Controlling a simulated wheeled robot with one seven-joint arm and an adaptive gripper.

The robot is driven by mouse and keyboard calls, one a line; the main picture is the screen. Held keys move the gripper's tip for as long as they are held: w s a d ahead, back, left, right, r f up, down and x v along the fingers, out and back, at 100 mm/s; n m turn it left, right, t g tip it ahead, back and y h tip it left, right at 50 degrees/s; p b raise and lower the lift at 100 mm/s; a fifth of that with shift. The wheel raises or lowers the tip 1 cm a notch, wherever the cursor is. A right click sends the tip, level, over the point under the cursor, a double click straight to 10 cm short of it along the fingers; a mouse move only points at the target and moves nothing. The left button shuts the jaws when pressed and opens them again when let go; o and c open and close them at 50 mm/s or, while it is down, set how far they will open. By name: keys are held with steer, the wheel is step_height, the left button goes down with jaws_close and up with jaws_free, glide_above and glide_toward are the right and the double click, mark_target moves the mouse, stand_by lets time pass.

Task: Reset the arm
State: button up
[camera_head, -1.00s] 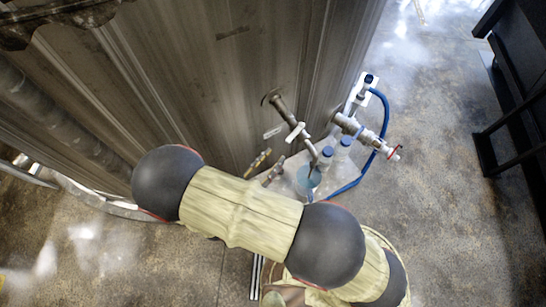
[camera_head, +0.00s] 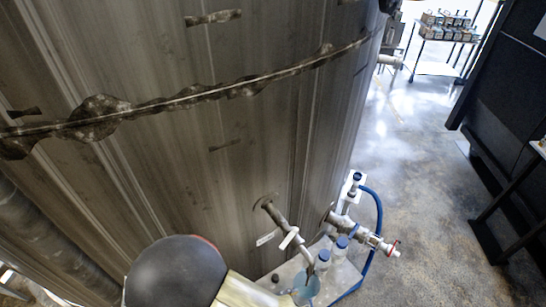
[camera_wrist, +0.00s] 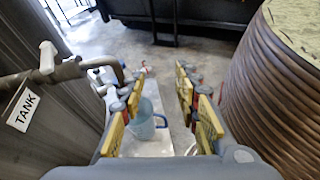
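My gripper (camera_wrist: 160,88) shows in the wrist view. Its two fingers with yellow pads are apart, and nothing is held between them. A blue translucent jug (camera_wrist: 146,122) stands on a pale shelf (camera_wrist: 152,146) beyond the fingers, seen through the gap. In the head view the jug (camera_head: 306,287) is near the bottom edge, under the tank's bent outlet pipe (camera_head: 285,230). My gripper is outside the head view; only part of my arm (camera_head: 178,275) shows at the bottom.
A large metal tank (camera_head: 180,140) fills the left. Its pipe with a TANK tag (camera_wrist: 24,108) is left of my gripper. Bottles (camera_head: 341,245), a valve (camera_head: 375,240) and a blue hose (camera_head: 379,215) are beside the jug. Open floor (camera_head: 420,170) lies to the right.

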steer(key=w+d+r+m+y+b, duration=0.1)
steer(key=d+r+m+y+b, duration=1.1)
steer(key=m+b, duration=0.7)
steer(key=shift+d+m, duration=0.75)
steer(key=shift+m, duration=0.75)
steer(key=shift+r, duration=0.1)
stand_by(4.5)
